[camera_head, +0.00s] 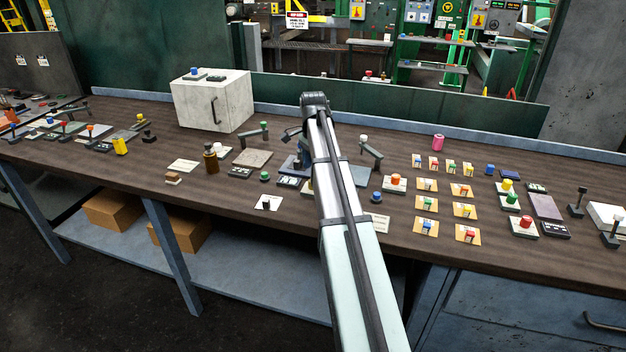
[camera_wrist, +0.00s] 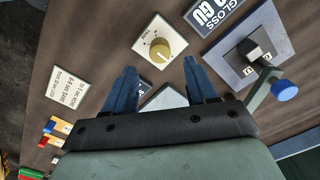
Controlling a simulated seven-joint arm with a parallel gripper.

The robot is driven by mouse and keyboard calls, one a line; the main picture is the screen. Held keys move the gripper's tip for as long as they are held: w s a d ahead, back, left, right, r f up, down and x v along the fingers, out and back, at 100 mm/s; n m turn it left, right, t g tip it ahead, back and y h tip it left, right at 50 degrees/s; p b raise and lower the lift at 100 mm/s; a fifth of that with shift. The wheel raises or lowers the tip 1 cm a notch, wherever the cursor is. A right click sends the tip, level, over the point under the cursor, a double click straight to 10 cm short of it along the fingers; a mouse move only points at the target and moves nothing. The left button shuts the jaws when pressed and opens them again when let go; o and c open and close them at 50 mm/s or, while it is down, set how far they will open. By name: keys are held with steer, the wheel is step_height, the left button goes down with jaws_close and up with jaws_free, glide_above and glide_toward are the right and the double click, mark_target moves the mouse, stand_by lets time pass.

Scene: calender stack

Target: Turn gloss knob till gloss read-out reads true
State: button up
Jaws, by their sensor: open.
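A round gold knob (camera_wrist: 158,49) on a square white plate shows in the wrist view. A dark blue panel marked GLOSS GU (camera_wrist: 213,12) lies just right of and beyond the knob. No number is visible on it, and it is cut off by the top edge. My gripper (camera_wrist: 161,82) has its two blue fingers apart and empty, with the knob ahead of their tips and not touched. In the head view my arm hides the gripper's fingers, and I cannot pick out the knob surely there.
A crank with a blue grip (camera_wrist: 285,90) on a grey plate (camera_wrist: 232,45) is close to the right finger. A printed card (camera_wrist: 68,91) lies left. Several coloured blocks are at lower left. In the head view, a white cabinet (camera_head: 212,103) stands on the crowded brown bench (camera_head: 135,176).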

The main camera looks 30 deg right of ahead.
steer(key=shift+f, duration=2.8)
steer(key=c, duration=1.1)
